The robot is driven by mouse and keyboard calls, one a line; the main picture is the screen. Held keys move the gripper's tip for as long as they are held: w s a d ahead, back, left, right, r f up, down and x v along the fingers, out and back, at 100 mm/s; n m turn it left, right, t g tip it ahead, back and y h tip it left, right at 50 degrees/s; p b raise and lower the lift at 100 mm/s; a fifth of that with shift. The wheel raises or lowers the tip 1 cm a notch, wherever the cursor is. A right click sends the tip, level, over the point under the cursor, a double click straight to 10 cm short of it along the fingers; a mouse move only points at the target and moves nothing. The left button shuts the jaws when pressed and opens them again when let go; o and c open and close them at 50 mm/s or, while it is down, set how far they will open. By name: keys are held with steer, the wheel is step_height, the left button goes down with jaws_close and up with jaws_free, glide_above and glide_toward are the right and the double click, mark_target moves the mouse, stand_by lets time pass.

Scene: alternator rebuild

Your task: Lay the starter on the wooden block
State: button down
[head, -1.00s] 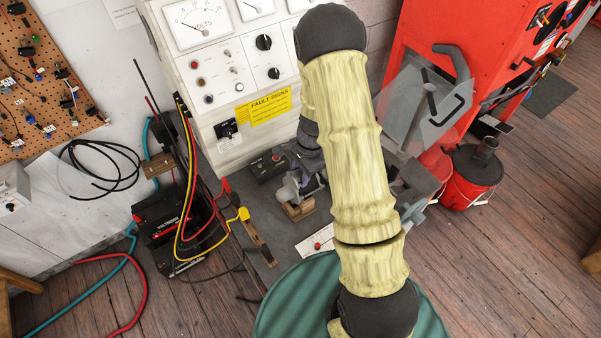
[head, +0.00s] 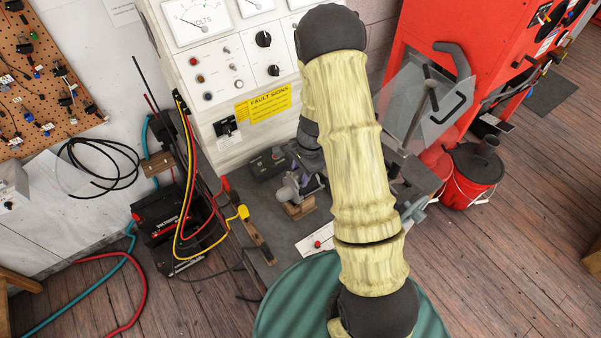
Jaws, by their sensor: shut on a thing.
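The starter (head: 288,189) is a small grey metal cylinder in the middle of the head view, at the bench tester. The wooden block (head: 299,210) is a small brown piece just below it in the picture. The starter is at or just above the block; I cannot tell whether they touch. My gripper (head: 309,181) is shut on the starter, with its dark wrist above. My pale yellow arm covers the right side of the gripper and the bench behind it.
The white test panel (head: 225,75) with gauges stands close behind. A dark control box (head: 265,166) sits left of the starter. Red and yellow clamp leads (head: 238,212) lie at the bench's left edge. A clear guard (head: 408,100) and a red bucket (head: 472,185) are at the right.

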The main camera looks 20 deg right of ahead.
steer(key=shift+f+b, duration=0.4)
stand_by(0.5)
steer(key=c, duration=0.9)
jaws_free()
steer(key=shift+s+f, duration=0.15)
steer(key=shift+f, duration=0.05)
steer(key=b+v, duration=0.2)
steer(key=v, duration=1.5)
steer(key=shift+r+b, duration=0.35)
steer(key=s+a+n+t, duration=0.1)
steer(key=s+n, duration=0.3)
steer(key=s+a+n+t+h, duration=0.1)
steer(key=s+n, duration=0.4)
steer(key=s+a+n+t+h, duration=0.1)
steer(key=s+n, duration=0.4)
steer(key=shift+s+a+r, duration=0.25)
steer(key=shift+a+r, duration=0.05)
steer(key=shift+r, duration=0.05)
